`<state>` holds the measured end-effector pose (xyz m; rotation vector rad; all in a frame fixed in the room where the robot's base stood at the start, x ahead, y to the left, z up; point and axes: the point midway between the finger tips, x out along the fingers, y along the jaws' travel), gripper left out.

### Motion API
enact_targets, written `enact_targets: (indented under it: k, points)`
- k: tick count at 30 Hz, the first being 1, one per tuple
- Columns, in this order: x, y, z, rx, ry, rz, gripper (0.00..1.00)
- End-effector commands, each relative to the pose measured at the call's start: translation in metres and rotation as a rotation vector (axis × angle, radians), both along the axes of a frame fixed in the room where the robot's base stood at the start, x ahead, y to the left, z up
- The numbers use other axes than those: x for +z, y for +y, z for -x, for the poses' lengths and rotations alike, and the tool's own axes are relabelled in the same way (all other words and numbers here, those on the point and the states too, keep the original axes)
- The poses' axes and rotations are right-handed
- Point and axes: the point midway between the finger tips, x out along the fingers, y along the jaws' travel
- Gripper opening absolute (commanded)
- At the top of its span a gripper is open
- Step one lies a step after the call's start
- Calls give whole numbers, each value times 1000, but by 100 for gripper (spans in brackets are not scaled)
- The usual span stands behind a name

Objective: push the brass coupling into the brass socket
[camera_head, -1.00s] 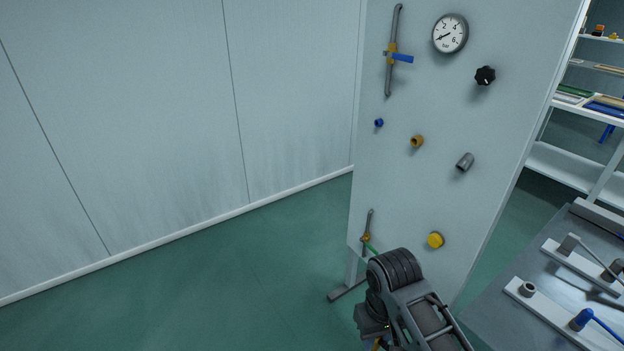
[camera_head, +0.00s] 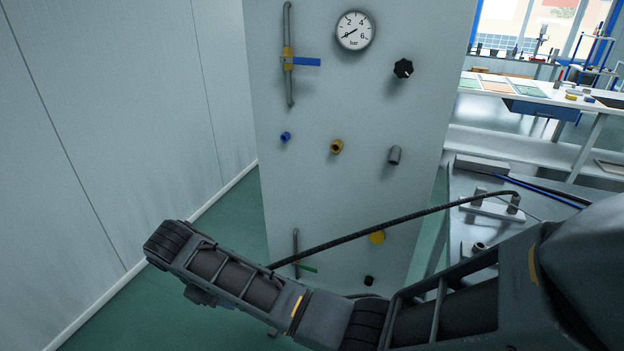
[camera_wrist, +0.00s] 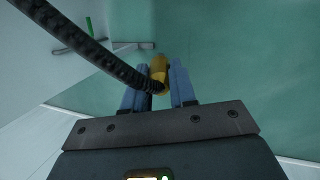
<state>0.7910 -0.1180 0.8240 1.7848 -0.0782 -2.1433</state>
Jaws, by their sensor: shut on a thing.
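The brass coupling (camera_wrist: 160,65) is a short golden cylinder at the end of a black ribbed hose (camera_wrist: 85,45). In the wrist view my gripper (camera_wrist: 158,75) is shut on it, with a blue finger on each side. The coupling's far end sticks out past the fingertips, over green floor. The brass socket (camera_head: 337,146) is a short ring on the upright panel (camera_head: 350,105), between a blue and a grey socket. The coupling is apart from it. My fingers and the coupling are hidden in the head view.
The hose also shows in the head view (camera_head: 390,225), running from the workbench (camera_head: 470,205) to my arm. The blue socket (camera_head: 286,137), grey socket (camera_head: 395,155), gauge (camera_head: 355,30), black knob (camera_head: 403,68), yellow button (camera_head: 377,237) and valve levers stick out of the panel.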

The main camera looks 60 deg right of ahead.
Motion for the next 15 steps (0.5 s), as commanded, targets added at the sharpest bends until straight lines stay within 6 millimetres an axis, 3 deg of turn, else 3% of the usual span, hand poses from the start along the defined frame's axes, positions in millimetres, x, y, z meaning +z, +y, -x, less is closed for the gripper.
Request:
enact_targets:
  k: [15]
  points:
    - [28, -73, -2, 195, 100, 270, 0]
